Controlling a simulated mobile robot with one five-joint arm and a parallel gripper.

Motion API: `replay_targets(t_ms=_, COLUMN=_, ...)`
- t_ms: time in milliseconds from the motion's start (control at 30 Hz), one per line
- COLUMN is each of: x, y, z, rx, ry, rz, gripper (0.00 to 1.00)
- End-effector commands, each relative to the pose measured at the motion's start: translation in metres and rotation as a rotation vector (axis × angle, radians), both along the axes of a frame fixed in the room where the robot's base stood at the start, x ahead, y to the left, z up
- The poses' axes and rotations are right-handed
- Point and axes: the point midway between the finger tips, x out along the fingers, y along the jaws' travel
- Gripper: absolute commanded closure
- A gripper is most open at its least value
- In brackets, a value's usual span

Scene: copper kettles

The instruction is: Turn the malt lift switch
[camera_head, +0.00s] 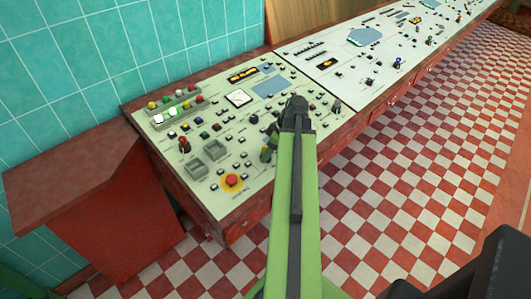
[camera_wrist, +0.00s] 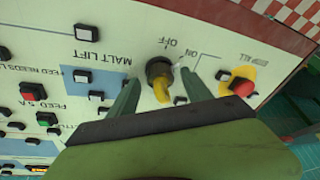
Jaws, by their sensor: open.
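The malt lift switch (camera_wrist: 160,78) is a black round knob with a yellow handle, on the cream control panel (camera_wrist: 30,55). In the wrist view its MALT LIFT, OFF and ON lettering appears upside down. My gripper (camera_wrist: 158,80) is open, with one dark green finger on each side of the knob in that view. I cannot tell whether either finger touches it. In the head view my gripper (camera_head: 297,104) is over the right part of the near panel (camera_head: 215,155). My arm and gripper hide the switch there.
A red button on yellow (camera_wrist: 242,87) is right of the switch in the wrist view. Several small buttons lie to the left. In the head view a red mushroom button (camera_head: 232,180) is near the front edge. Checkered floor (camera_head: 390,180) lies right of the console.

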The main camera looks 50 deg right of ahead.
Motion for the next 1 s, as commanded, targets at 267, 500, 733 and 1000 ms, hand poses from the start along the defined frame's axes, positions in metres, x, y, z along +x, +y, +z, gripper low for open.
replay_targets(t_ms=267, x=-0.019, y=-0.008, z=0.063, rx=0.001, ry=0.000, rz=-0.002, gripper=0.42)
replay_targets(t_ms=500, x=-0.039, y=-0.017, z=0.116, rx=0.001, ry=0.000, rz=-0.002, gripper=0.42)
replay_targets(t_ms=733, x=-0.054, y=-0.024, z=0.151, rx=0.000, ry=0.000, rz=-0.002, gripper=0.42)
replay_targets(t_ms=1000, x=-0.059, y=-0.026, z=0.159, rx=0.000, ry=0.001, rz=0.000, gripper=0.42)
